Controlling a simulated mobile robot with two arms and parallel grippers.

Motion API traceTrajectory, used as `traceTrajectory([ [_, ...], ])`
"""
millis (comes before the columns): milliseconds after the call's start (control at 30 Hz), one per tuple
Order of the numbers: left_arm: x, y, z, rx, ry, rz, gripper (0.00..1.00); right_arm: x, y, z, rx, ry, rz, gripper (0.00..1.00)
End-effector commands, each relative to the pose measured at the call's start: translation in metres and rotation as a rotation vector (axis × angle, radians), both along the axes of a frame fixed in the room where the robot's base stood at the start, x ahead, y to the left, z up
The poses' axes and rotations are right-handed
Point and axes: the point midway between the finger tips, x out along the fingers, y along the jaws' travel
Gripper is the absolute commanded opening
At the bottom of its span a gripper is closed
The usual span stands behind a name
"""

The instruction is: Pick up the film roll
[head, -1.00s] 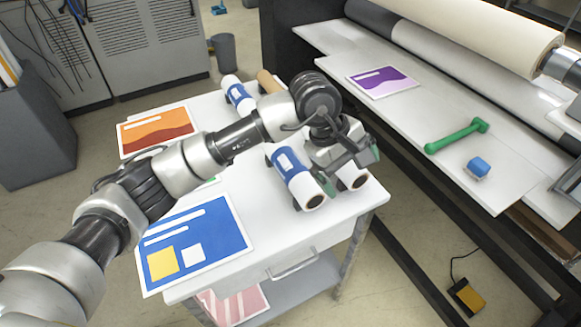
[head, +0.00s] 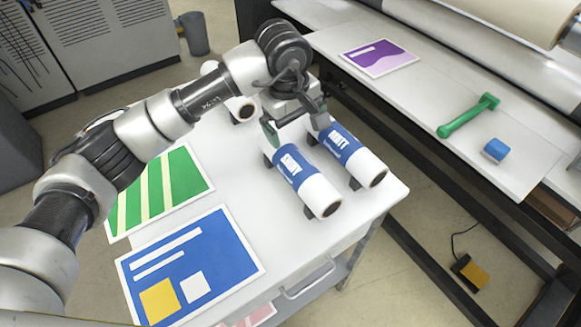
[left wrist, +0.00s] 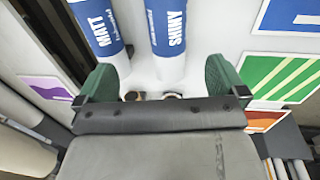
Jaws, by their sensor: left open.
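Two white film rolls with blue labels lie side by side on the white cart table (head: 225,170). The SHINY roll (head: 319,195) is on the left in the head view and the MATT roll (head: 368,169) on the right. In the left wrist view the MATT roll (left wrist: 103,30) is left and the SHINY roll (left wrist: 168,35) right. My left gripper (head: 294,124) is open and empty at the rolls' far ends; its green-padded fingers also show in the left wrist view (left wrist: 163,78). The rolls' far ends are partly hidden by it. My right gripper is not in view.
Another roll (head: 241,111) is partly hidden behind my arm. Green (head: 163,190) and blue (head: 190,265) prints lie on the cart. The laminator bed (head: 450,70) at right holds a purple print (head: 379,57), a green-handled tool (head: 468,117) and a blue block (head: 495,150).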

Motion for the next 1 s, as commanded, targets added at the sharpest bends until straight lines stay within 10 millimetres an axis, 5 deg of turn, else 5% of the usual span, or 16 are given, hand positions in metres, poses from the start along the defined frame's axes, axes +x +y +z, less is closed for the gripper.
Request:
traceTrajectory([
  [433,0.0,0.0,-0.057,-0.001,0.0,0.0,1.0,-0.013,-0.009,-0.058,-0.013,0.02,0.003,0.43],
  [1000,0.004,-0.008,-0.116,-0.001,0.003,0.001,1.0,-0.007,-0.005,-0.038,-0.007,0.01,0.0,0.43],
])
